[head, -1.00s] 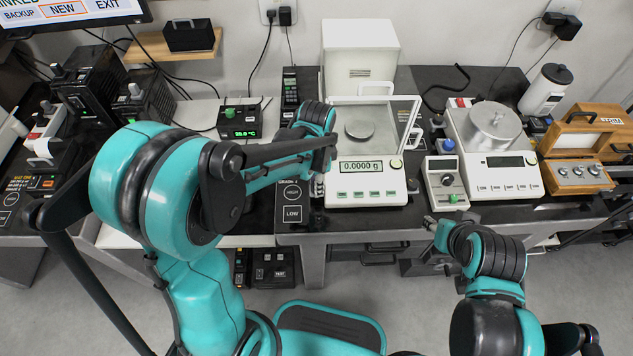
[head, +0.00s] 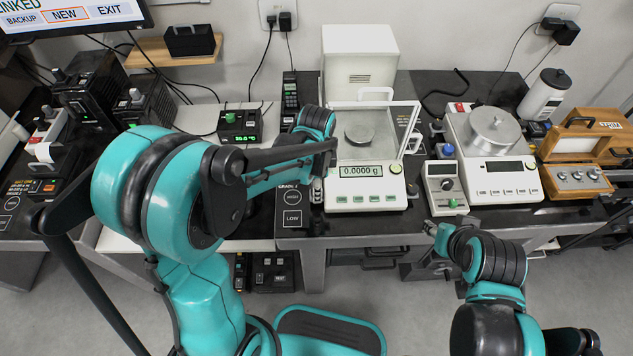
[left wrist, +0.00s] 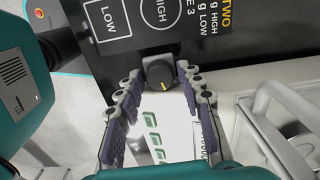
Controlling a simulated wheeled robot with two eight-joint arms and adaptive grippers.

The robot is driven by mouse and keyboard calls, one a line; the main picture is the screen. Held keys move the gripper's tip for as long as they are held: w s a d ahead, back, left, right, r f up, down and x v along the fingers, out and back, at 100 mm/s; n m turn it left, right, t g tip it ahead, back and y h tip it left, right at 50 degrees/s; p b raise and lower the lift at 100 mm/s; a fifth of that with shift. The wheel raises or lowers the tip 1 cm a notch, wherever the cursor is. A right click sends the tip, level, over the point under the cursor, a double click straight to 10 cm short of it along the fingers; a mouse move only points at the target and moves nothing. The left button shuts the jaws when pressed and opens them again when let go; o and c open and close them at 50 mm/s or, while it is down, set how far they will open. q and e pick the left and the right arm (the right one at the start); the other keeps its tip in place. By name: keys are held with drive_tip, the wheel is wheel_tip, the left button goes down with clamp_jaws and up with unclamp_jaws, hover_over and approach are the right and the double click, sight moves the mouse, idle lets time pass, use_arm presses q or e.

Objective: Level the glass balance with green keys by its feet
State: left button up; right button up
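The glass balance with green keys (head: 366,199) stands on the dark table in the middle of the head view. Its display reads 0.0000 g, and a small round green spot (head: 396,168), perhaps its level, sits at its front right. A black foot knob (left wrist: 160,73) with a yellow mark shows at a corner of the balance in the left wrist view. My left gripper (left wrist: 160,84) is open, its fingers on either side of the knob with gaps visible. In the head view my left arm partly hides this corner. My right gripper (head: 438,234) is in front of the table edge, its opening unclear.
A second balance with a round metal pan (head: 493,168) and a small grey box with a dial (head: 444,188) stand to the right. A black panel marked HIGH and LOW (head: 291,205) lies left of the glass balance. A wooden case (head: 578,160) is at the far right.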

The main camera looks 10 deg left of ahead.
use_arm(q)
wheel_tip(320, 180, up, 12)
idle(0.4)
drive_tip(key=shift+s, duration=0.1)
idle(0.3)
drive_tip(key=s+a+n+t, duration=0.5)
drive_tip(key=s+n+t, duration=0.2)
drive_tip(key=s+n, duration=0.4)
drive_tip(key=shift+a+f+n, duration=0.2)
drive_tip(key=shift+n, duration=1.5)
